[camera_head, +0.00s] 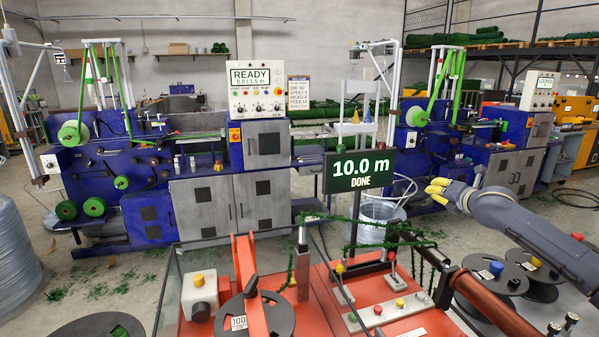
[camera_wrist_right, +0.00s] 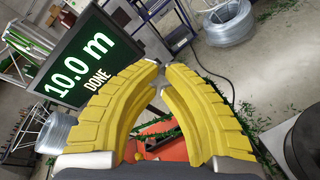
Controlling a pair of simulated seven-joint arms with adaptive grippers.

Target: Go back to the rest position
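My right gripper (camera_head: 437,189) has yellow fingers and comes in from the right in the head view, above the red machine bench and to the right of the display. In the right wrist view its two fingers (camera_wrist_right: 163,76) arch inward and their tips all but meet, with nothing held between them. The display (camera_head: 359,170) reads "10.0 m DONE"; it also fills the upper left of the wrist view (camera_wrist_right: 80,62). A green twisted wire garland (camera_head: 356,225) runs over the red bench (camera_head: 330,285). My left gripper is not in view.
A post carries the display beside the gripper. Black reels (camera_head: 540,278) stand at the right, below my right arm. A blue machine (camera_head: 265,148) with a "READY" panel (camera_head: 256,88) stands behind. Wire coils (camera_head: 12,255) stand at the left. Air around the gripper looks clear.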

